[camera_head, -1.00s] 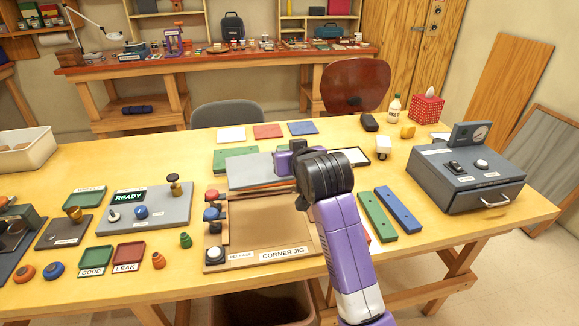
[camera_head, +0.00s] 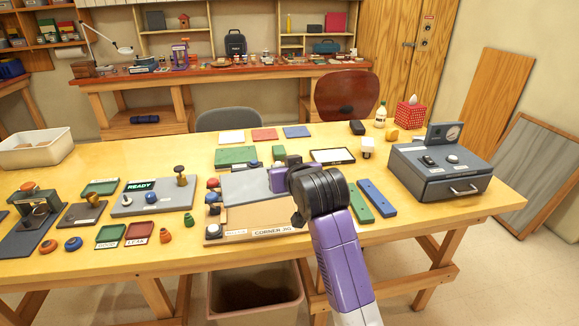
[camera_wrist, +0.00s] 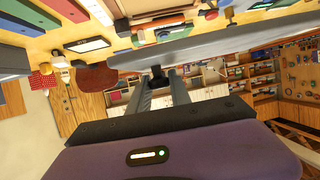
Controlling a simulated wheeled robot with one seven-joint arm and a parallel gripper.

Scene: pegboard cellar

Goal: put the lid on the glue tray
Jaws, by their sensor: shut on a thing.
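My gripper (camera_head: 272,180) is shut on a flat grey panel (camera_head: 245,187) at its right edge. The panel hangs over the corner jig (camera_head: 214,235) and hides most of it; I cannot tell if it touches. In the wrist view the panel (camera_wrist: 215,42) shows nearly edge-on beyond my gripper's fingers (camera_wrist: 158,78). A shallow black-rimmed tray with a white inside (camera_head: 332,156) lies behind and right of my gripper; it may be the glue tray. It also shows in the wrist view (camera_wrist: 88,45). I cannot make out a separate lid for certain.
Green and blue strips (camera_head: 376,197) lie right of my arm. A grey meter box (camera_head: 440,172) stands at the right. The READY panel (camera_head: 152,198), small green and red trays (camera_head: 139,233) and knobs fill the left. Coloured sheets (camera_head: 264,134) lie at the back.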

